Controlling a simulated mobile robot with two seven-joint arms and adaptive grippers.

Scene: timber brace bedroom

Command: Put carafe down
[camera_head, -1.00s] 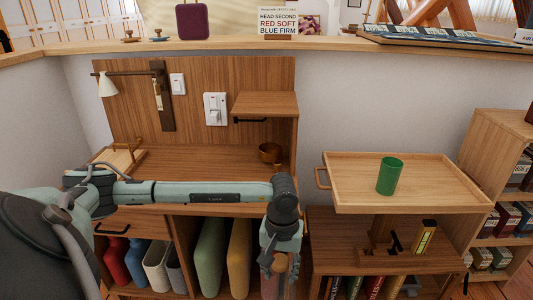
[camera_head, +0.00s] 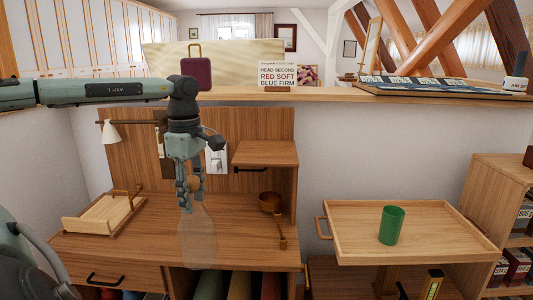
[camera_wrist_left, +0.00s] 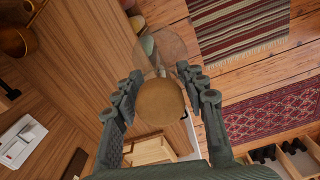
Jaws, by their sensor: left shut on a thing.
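My left gripper (camera_head: 190,200) is shut on a clear glass carafe with a round cork-coloured stopper. The carafe (camera_head: 199,240) hangs upright below the fingers, in front of the desk top (camera_head: 150,235) in the head view. In the left wrist view the stopper (camera_wrist_left: 160,102) lies between the fingers (camera_wrist_left: 162,98), and the clear glass (camera_wrist_left: 168,48) shows beyond it, across the desk's front edge. I cannot tell whether its base touches anything. My right gripper is not in view.
A wooden tray (camera_head: 104,214) is at the desk's left and a brass-coloured bowl (camera_head: 269,202) at its right back, with a small brass fitting (camera_head: 282,236) near the right edge. A green cup (camera_head: 391,226) stands on a separate tray (camera_head: 440,245). The desk's middle is clear.

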